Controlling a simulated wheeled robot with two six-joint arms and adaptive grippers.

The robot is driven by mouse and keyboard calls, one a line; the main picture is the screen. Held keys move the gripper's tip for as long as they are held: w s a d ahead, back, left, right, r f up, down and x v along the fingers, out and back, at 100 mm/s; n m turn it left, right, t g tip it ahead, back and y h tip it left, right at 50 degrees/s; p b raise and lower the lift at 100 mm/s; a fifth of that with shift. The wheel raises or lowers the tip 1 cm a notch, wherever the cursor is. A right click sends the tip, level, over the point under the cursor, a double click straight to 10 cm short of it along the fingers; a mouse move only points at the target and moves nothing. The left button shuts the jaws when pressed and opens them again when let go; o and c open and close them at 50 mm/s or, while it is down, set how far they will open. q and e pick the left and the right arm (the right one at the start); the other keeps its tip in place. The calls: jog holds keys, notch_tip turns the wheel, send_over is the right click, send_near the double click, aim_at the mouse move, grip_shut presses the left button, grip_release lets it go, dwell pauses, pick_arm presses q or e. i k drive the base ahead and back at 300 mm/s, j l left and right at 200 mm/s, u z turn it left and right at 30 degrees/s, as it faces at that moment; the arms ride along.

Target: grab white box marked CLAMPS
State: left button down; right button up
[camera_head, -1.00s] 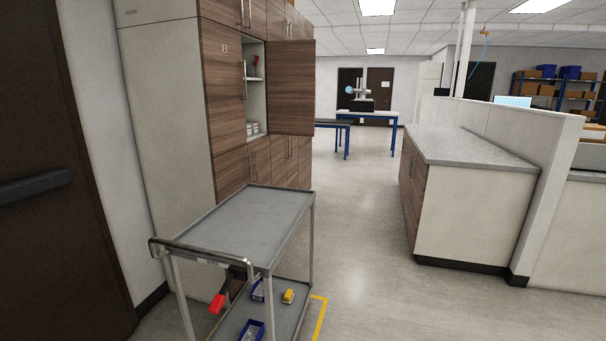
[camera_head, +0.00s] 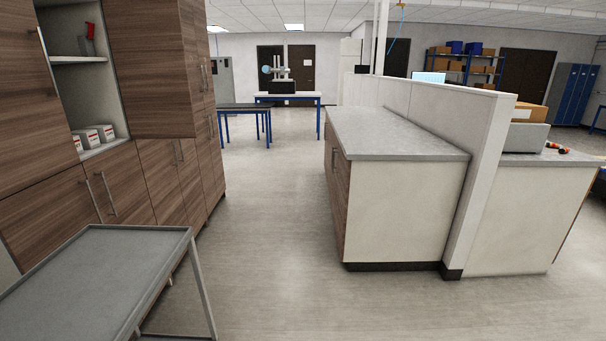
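Several small white boxes with red markings (camera_head: 95,136) stand on the lower shelf of an open wall cabinet (camera_head: 91,90) at the left. Their lettering is too small to read, so I cannot tell which one is marked CLAMPS. One of them is partly cut off by the cabinet's left side. Neither of my grippers shows in the view.
A grey metal cart (camera_head: 95,275) stands at the lower left, in front of the cabinet. A grey-topped counter (camera_head: 390,134) with a partition is at the right. The floor (camera_head: 270,235) between them is clear. Tables (camera_head: 290,96) stand farther back.

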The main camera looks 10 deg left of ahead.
aim_at(90, 139)
jog(key=i+u, duration=0.15)
jog(key=i, duration=1.2)
jog(key=i+u, duration=0.2)
jog(key=i, duration=1.1)
jog(key=i+u, duration=0.8)
jog(key=u, duration=0.15)
jog(key=i+l+u, duration=0.2)
jog(key=i+u, duration=0.25)
jog(key=i+l+u, duration=0.2)
jog(key=l+u, duration=0.15)
jog(key=u, duration=0.15)
jog(key=i+l+u, duration=0.3)
jog(key=u, duration=0.2)
jog(key=i+l+u, duration=0.7)
jog(key=l+u, duration=0.3)
jog(key=j, duration=0.45)
jog(key=k, duration=0.05)
